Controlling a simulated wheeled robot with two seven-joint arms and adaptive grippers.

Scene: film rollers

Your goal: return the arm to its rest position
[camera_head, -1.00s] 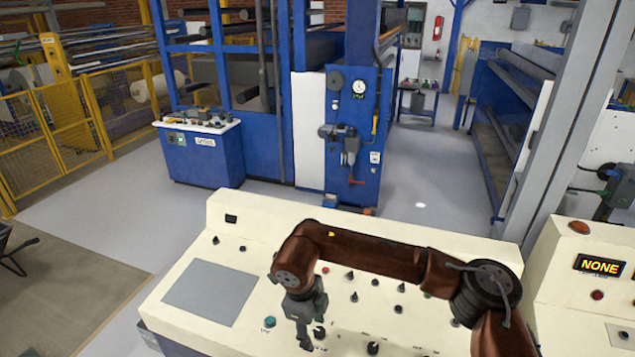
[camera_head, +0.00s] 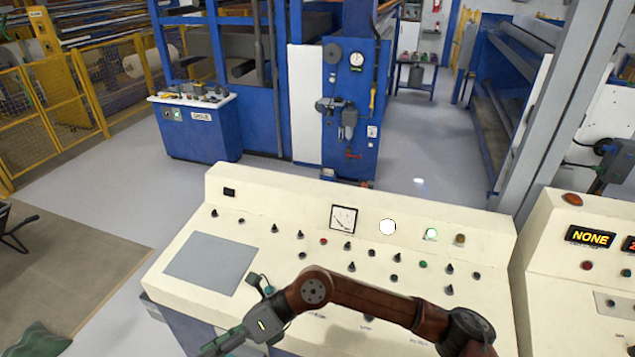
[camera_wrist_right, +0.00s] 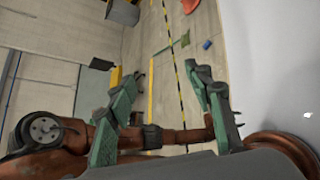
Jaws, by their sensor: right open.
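My right arm (camera_head: 385,302), reddish brown, comes in from the lower right and reaches left across the front part of the cream control console (camera_head: 190,320). My right gripper (camera_head: 232,314) is at the console's front left, below the grey screen plate (camera_head: 210,262), pointing left. In the right wrist view its two green fingers (camera_wrist_right: 166,88) stand wide apart with nothing between them but the distant floor. It is open and empty. I cannot tell its exact height over the console. My left gripper is not in view.
The console carries several black knobs, a square gauge (camera_head: 343,219) and lit buttons (camera_head: 431,234). Blue machinery (camera_head: 350,120) is behind. A dark green object (camera_head: 40,340) lies lower left. Floor at left is largely clear.

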